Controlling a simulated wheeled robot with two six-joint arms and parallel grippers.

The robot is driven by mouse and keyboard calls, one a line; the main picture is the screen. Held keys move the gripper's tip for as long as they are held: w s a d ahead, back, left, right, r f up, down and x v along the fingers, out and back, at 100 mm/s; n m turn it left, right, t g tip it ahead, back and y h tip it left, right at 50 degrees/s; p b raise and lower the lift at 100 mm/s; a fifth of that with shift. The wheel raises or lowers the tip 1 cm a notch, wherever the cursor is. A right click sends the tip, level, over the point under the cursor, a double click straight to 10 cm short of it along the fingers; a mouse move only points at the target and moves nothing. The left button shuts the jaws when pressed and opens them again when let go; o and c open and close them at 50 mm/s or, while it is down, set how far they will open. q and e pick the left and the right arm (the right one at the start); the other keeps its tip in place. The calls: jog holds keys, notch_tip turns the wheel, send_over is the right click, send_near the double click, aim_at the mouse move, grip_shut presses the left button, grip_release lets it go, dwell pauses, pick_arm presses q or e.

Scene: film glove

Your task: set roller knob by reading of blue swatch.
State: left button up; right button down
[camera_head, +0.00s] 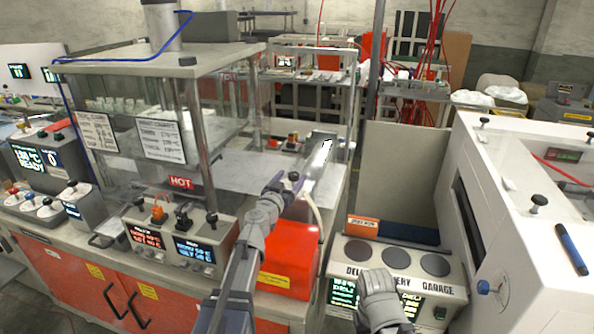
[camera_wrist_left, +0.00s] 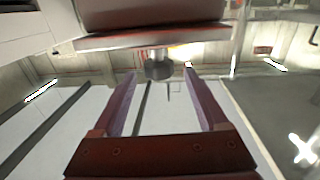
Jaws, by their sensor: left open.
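My left gripper (camera_head: 285,184) is open and empty, above the bench beside the glass-walled cabinet. In the left wrist view its two fingers (camera_wrist_left: 165,98) are apart, with a dark round knob-like part (camera_wrist_left: 158,70) beyond and between them. I cannot tell whether that part is the roller knob. In the head view a control box has an orange knob (camera_head: 158,213), a black knob (camera_head: 183,217), a red-text display (camera_head: 147,237) and a blue-text display (camera_head: 195,250). A dark blue strip (camera_head: 408,232) lies behind the delivery panel; I cannot tell whether it is the blue swatch.
A red box (camera_head: 290,262) stands right of my left arm. The cabinet carries a HOT sign (camera_head: 181,182). The delivery panel has dark round pads (camera_head: 436,265). A white machine (camera_head: 535,215) with black knobs and a blue pen (camera_head: 571,249) fills the right.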

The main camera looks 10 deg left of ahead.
pick_arm(q)
jog(key=w, duration=0.5)
jog(key=shift+w+d, duration=0.3)
jog(key=shift+w, duration=0.1)
jog(key=shift+c, duration=0.3)
grip_shut()
